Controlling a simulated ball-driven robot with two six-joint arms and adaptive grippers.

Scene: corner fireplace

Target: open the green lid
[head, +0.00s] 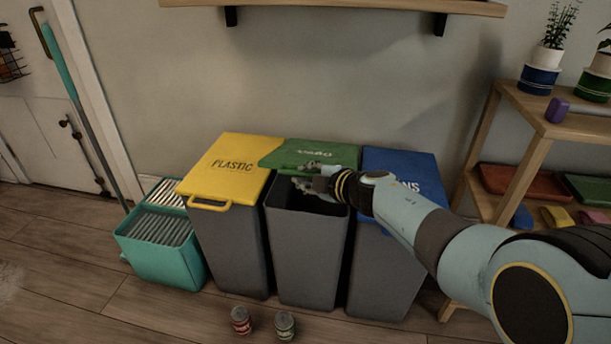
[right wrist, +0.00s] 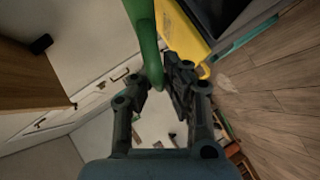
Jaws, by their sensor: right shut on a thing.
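The green lid (head: 318,153) is on the middle grey bin (head: 307,255). It is tilted up, its front edge raised, and the dark inside of the bin shows below it. My right gripper (head: 298,178) is at the lid's front edge, above the bin's opening. In the right wrist view, the fingers of my right gripper (right wrist: 160,80) are shut on the green handle (right wrist: 149,45) of the lid. In the head view my arm hides part of the handle and the bin's right rim. My left gripper is not in view.
A yellow-lidded bin (head: 228,165) stands left, a blue-lidded bin (head: 400,162) right, both lids down. A wooden shelf (head: 540,145) is at right.

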